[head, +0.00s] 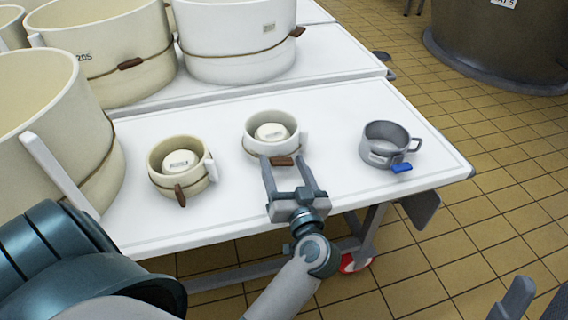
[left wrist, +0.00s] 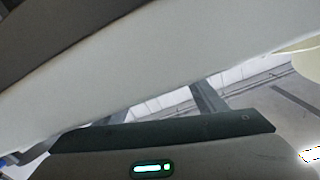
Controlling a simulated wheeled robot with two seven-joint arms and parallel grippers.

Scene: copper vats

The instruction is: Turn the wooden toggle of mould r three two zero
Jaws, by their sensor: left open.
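Three small moulds stand on the near white table: a cream one (head: 157,165) at left, a white one (head: 249,140) in the middle and a grey metal one (head: 372,150) at right. Their labels are too small to read, so I cannot tell which is r320. The cream mould has a brown toggle (head: 180,195), the white one a brown toggle (head: 282,161), the grey one a blue toggle (head: 402,168). My left gripper (head: 289,164) is open, its fingertips either side of the white mould's toggle; contact is unclear. The left wrist view shows its fingers (left wrist: 160,108) partly, with no toggle visible.
Larger cream and white moulds (head: 240,40) stand behind and at left. The near table (head: 340,195) has bare room between the white and grey moulds. A dark vat (head: 490,45) stands on the tiled floor at back right. Dark grey parts at bottom right may be my right gripper.

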